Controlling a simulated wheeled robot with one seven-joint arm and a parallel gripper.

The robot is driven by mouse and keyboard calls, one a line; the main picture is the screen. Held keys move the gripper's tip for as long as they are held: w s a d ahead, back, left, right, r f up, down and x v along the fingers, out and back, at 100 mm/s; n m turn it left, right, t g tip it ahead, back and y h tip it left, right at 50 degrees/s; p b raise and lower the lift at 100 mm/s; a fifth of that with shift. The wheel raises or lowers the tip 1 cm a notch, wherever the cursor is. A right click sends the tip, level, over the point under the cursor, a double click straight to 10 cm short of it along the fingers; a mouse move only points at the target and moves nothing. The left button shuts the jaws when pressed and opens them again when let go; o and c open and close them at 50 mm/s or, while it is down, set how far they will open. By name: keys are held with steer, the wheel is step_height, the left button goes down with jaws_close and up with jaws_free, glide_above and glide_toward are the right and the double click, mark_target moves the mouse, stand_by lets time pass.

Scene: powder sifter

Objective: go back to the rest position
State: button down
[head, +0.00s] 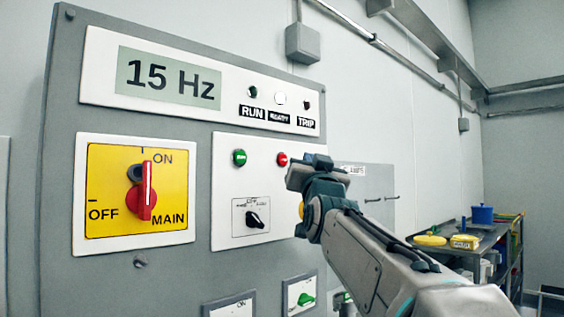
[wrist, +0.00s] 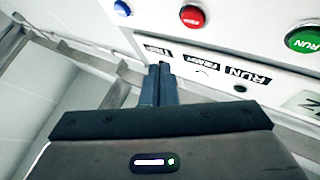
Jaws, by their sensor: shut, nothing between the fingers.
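My arm reaches in from the lower right in the head view. My gripper (head: 312,162) is in front of the right part of the control panel, close beside the red button (head: 283,159); I cannot tell the exact gap to the panel. In the wrist view its two fingers (wrist: 160,72) are together with nothing between them. The red button (wrist: 192,16) and green button (wrist: 303,40) show along the top of the wrist view, apart from the fingers. In the head view the gripper hides part of the panel's right side.
The grey panel (head: 60,130) carries a display (head: 170,78) reading 15 Hz. The red main switch (head: 146,190) stands upright towards ON. A black selector knob (head: 256,220) sits below the green button (head: 239,157). A cart (head: 478,250) with yellow and blue items stands at the right.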

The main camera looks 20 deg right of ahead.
stand_by(0.4)
steer(key=s+a+f+n+g+y, duration=0.1)
steer(key=a+f+g+y, duration=0.2)
steer(key=f, duration=0.8)
steer(key=s+a+f+n+g+y, duration=0.2)
steer(key=a+f+g, duration=0.2)
steer(key=f, duration=0.6)
steer(key=s+a+f+n+g+y, duration=0.1)
steer(key=a+f+g+y, duration=0.2)
steer(key=f, duration=0.8)
steer(key=s+a+f+n+g, duration=0.1)
steer(key=s+a+f+g, duration=0.2)
steer(key=s+f, duration=0.6)
steer(key=s+a+f+n+g, duration=0.1)
steer(key=s+a+f+g, duration=0.1)
steer(key=s+f+g, duration=0.4)
steer(key=s+f, duration=0.4)
steer(key=f, duration=0.2)
steer(key=shift+s+a+f+h, duration=0.2)
steer(key=shift+s+a+h, duration=0.05)
steer(key=shift+a+h, duration=0.15)
